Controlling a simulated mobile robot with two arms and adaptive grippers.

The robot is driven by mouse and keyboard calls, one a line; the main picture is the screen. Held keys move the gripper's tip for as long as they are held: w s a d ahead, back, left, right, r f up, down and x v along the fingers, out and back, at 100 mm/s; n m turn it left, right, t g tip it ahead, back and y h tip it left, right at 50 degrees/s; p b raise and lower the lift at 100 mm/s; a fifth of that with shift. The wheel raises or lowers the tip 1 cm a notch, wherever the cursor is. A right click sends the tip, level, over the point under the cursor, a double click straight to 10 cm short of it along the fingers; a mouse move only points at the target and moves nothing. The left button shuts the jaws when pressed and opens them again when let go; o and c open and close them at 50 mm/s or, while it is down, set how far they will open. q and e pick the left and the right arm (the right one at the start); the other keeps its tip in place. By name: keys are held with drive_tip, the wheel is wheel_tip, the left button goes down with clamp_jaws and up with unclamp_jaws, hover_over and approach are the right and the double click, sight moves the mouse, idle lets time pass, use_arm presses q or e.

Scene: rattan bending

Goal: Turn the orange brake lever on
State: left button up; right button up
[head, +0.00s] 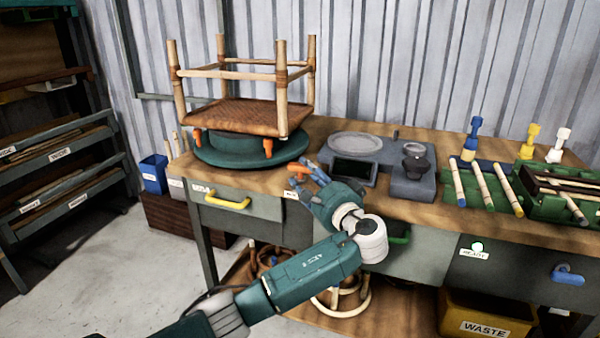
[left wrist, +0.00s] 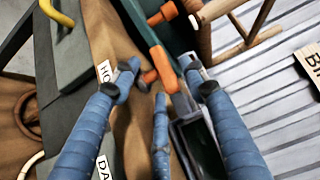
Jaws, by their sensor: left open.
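The orange brake lever (head: 289,170) sticks out at the front right of the green turntable (head: 215,156) on the bench. In the left wrist view the lever (left wrist: 163,66) is a flat orange bar with a round knob at its near end. My left gripper (head: 310,172) is over the bench's front edge beside the lever, its blue fingers spread. In the left wrist view the open gripper (left wrist: 160,72) has the lever's knob end between its fingertips, apparently not clamped. Exact contact is hard to tell. My right gripper is not in view.
A rattan stool frame (head: 240,112) stands upside down on the turntable, with orange clamps (head: 268,148) around it. A grey device with a dark screen (head: 353,170) sits close to the right of my gripper. Tools and rods (head: 482,182) lie farther right.

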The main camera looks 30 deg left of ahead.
sight(302, 172)
use_arm(q)
drive_tip(key=shift+x, duration=1.85)
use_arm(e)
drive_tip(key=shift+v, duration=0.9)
use_arm(q)
drive_tip(key=shift+s, duration=0.1)
clamp_jaws()
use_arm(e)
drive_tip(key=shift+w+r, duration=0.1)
